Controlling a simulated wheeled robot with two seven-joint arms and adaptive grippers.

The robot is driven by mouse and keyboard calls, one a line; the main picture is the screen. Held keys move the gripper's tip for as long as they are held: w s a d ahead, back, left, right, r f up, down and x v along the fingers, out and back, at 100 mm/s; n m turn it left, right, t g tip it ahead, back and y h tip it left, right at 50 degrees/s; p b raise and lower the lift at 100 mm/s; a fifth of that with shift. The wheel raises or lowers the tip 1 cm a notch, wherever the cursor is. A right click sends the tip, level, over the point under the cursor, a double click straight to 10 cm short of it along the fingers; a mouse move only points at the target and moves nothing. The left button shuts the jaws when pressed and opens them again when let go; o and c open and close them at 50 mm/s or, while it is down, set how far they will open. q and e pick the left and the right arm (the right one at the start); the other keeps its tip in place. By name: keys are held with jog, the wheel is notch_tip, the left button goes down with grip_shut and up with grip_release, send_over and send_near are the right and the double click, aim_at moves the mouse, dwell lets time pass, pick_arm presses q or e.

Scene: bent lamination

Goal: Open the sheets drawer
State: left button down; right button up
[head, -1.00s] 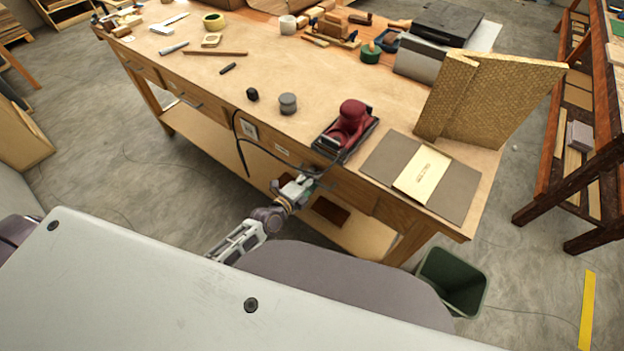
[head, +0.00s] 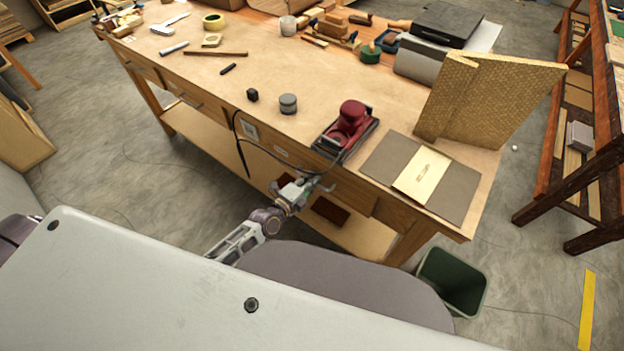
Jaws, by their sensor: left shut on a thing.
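The wooden workbench (head: 330,85) has drawers along its front. The drawer front (head: 352,193) under the red sander is beside my left gripper (head: 318,184). I take it for the sheets drawer, but its label is too small to read. My left gripper is shut at the dark handle on this front; the fingers and handle overlap, so the exact hold is hard to see. I see no clear gap above the drawer front. My right gripper is not in view.
A red sander (head: 351,122) and a grey folder (head: 420,177) lie near the bench's front edge above. A black cable (head: 240,150) hangs down the front to the left. A green bin (head: 452,280) stands on the floor to the right.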

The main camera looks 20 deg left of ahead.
pick_arm(q)
jog(key=f+p+v, duration=0.2)
jog(key=p+v, duration=0.2)
jog(key=v, duration=0.6)
jog(key=f+p+v, duration=0.2)
jog(key=p+v, duration=0.3)
jog(key=v, duration=0.5)
jog(key=shift+s, duration=0.65)
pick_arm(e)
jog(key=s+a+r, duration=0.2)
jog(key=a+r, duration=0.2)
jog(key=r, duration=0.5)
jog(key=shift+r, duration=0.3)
pick_arm(q)
jog(key=shift+a, duration=0.1)
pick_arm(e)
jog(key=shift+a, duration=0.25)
pick_arm(q)
jog(key=c, duration=1.5)
grip_release()
jog(key=shift+c, duration=0.2)
jog(key=v, duration=1.2)
